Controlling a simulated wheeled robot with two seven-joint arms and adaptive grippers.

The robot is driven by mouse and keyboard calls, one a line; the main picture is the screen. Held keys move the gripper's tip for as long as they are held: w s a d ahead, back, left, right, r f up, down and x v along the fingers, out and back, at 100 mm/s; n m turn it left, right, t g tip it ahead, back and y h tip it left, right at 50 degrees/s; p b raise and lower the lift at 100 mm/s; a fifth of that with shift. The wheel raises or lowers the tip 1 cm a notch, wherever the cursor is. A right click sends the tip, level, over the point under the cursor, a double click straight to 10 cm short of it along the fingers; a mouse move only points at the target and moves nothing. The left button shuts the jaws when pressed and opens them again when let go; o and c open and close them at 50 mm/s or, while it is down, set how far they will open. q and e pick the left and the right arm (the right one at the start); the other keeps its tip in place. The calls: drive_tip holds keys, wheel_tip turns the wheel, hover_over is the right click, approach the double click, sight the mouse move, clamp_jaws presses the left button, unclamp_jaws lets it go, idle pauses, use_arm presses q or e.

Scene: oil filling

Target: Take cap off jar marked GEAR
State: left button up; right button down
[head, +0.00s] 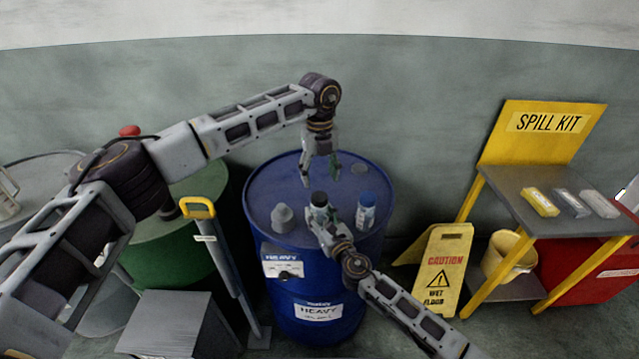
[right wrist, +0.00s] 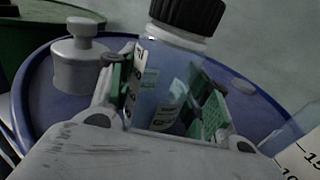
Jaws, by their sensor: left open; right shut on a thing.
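A clear jar (head: 319,213) with a black cap (head: 319,198) stands upright over the blue drum's top. My right gripper (head: 322,219) is shut on its body. In the right wrist view the jar (right wrist: 168,72) is between the green finger pads of the right gripper (right wrist: 168,88), with the black cap (right wrist: 188,14) above them. Its label is partly covered and I cannot read the word. A second jar (head: 366,214) with a blue cap stands to the right; its mark is unreadable. My left gripper (head: 321,178) is open and empty, above and behind the black cap.
A grey knobbed piece (head: 283,217) stands on the blue drum (head: 265,188), left of the held jar; it also shows in the right wrist view (right wrist: 80,58). A yellow caution sign (head: 446,270) and the spill kit stand (head: 520,190) are to the right. A green drum (head: 165,255) is left.

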use_arm(q)
drive_tip(key=m, duration=4)
drive_tip(key=shift+m, duration=2.1)
